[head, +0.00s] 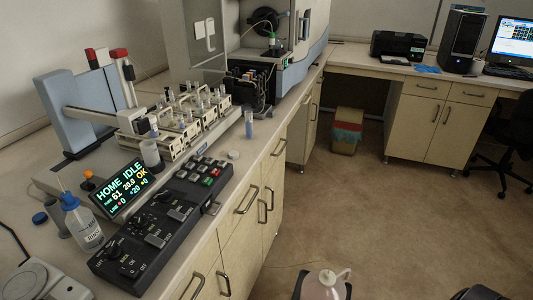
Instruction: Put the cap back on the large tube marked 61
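No number can be read on any tube. A large tube (249,124) with bluish contents stands upright on the bench to the right of the rack area. A grey tube-like vessel (57,219) stands at the left, by a blue round cap (39,218) lying on the bench. A flat whitish disc (233,155), possibly a cap, lies near the bench's front edge. The display (122,190) reads HOME IDLE and shows 61. Several tubes stand in the racks (190,128). Neither of my grippers can be made out.
A control panel (160,222) fills the front of the bench, with a wash bottle (84,222) at its left. The floor is open at right.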

